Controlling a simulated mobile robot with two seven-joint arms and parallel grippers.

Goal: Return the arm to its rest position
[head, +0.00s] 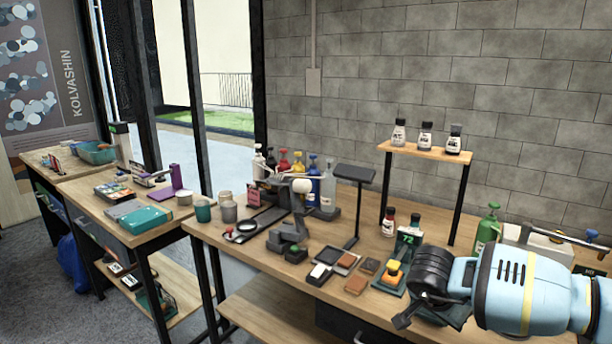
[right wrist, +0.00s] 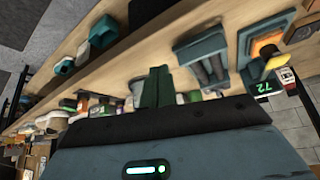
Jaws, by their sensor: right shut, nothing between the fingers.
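My right arm (head: 525,290), light blue with a black wrist, comes in from the right in the head view over the front right of the workbench (head: 240,262). Its gripper (head: 402,321) is near the bench's front edge, mostly hidden behind the wrist. In the right wrist view the dark fingers (right wrist: 156,88) are together, with nothing seen between them. My left arm and gripper are in neither view.
A small stand with a green "72" display (head: 408,238) and a yellow-topped block (head: 393,270) are close beside the wrist. A green spray bottle (head: 487,228) stands behind the arm. A raised shelf (head: 425,152) holds three bottles.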

